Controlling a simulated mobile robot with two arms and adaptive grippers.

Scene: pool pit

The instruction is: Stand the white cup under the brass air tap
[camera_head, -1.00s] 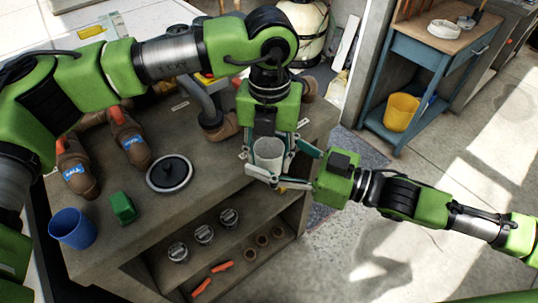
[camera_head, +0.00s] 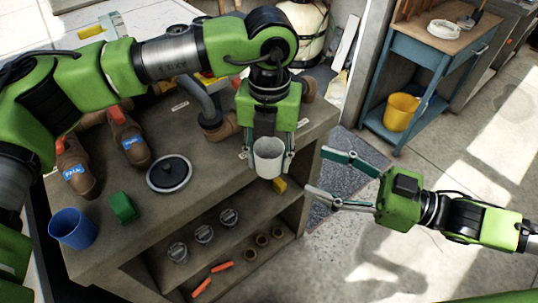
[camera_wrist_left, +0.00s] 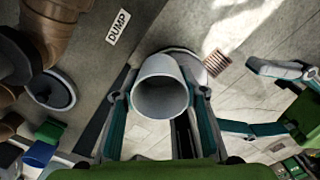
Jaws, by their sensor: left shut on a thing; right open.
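The white cup (camera_head: 268,158) is held by my left gripper (camera_head: 270,160) near the right end of the concrete bench in the head view. In the left wrist view the cup (camera_wrist_left: 160,87) sits between the two fingers, its open mouth facing the camera. My left gripper is shut on it. My right gripper (camera_head: 330,175) is open and empty, to the right of the cup and apart from it, over the floor. I cannot make out the brass air tap for certain; my left arm hides part of the bench's back.
On the bench (camera_head: 215,180) are a blue cup (camera_head: 73,229), a green block (camera_head: 123,208), a black round lid (camera_head: 169,174) and brown pipe fittings (camera_head: 130,140). A yellow block (camera_head: 279,185) lies near the front edge. A blue side table (camera_head: 425,60) holds a yellow bucket (camera_head: 401,111).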

